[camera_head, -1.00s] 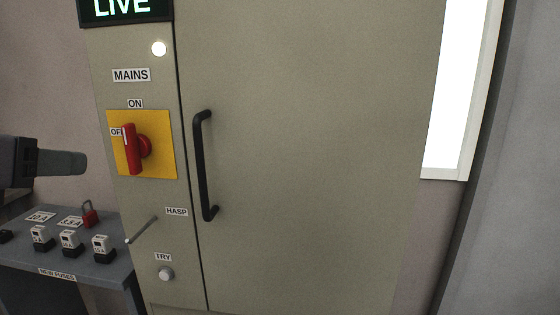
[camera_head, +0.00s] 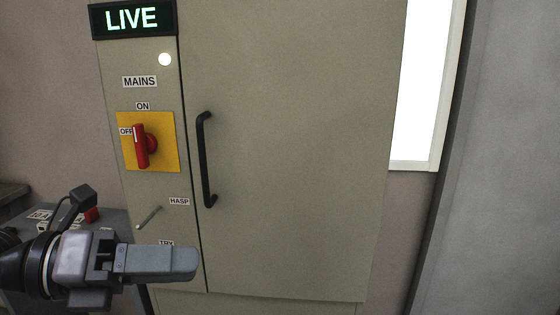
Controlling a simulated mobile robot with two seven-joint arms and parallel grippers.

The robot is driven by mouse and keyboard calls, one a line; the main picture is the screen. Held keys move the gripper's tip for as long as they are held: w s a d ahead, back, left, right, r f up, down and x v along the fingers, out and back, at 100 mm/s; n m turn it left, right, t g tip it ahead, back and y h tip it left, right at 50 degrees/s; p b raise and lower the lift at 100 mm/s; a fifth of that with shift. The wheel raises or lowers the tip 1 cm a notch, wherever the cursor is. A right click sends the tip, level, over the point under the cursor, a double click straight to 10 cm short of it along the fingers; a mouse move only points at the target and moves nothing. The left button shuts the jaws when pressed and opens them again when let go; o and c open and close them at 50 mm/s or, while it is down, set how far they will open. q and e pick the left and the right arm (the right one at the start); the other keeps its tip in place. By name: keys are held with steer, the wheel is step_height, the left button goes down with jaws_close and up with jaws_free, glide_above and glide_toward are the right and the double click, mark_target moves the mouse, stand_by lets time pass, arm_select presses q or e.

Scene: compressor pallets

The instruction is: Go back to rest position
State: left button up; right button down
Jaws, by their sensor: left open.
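My left gripper (camera_head: 185,262) reaches in from the lower left in the head view. It is seen from the side, with its fingers open and nothing visible between them. It appears in front of the lower part of the cabinet's control strip and covers most of the TRY label (camera_head: 166,243). The grey-green cabinet (camera_head: 290,150) has a shut door with a black handle (camera_head: 205,160). The red mains switch (camera_head: 142,146) on its yellow plate stands upright. The sign (camera_head: 132,18) reads LIVE and is lit. My right gripper is out of view.
A grey fuse table (camera_head: 112,217) stands at the lower left, mostly hidden behind my left arm. A bit of the red padlock (camera_head: 92,215) shows there. The hasp rod (camera_head: 148,218) sticks out of the cabinet. A bright window (camera_head: 415,80) is at the right.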

arm_select(q)
steer(key=w+a+f+n+t+y+p, duration=0.1)
steer(key=w+a+f+n+t+y, duration=0.25)
steer(key=f+n+t, duration=0.75)
steer(key=w+a+f+n+t+y+p, duration=0.1)
steer(key=w+a+f+n+t+y, duration=0.25)
steer(key=n, duration=1.45)
steer(key=s+f+n+g+y, duration=0.2)
steer(key=s+f, duration=0.3)
steer(key=f, duration=0.3)
steer(key=s+f+n+g+y, duration=0.2)
steer(key=s+f+n+g, duration=0.1)
steer(key=f, duration=0.5)
steer(key=s+f+n+g+y+p, duration=0.1)
steer(key=s+f+n+g, duration=0.2)
steer(key=s+f, duration=0.5)
steer(key=shift+a+f+n+g+y, duration=0.25)
steer(key=shift+f+n+g+y, duration=0.1)
steer(key=shift+n+y, duration=0.05)
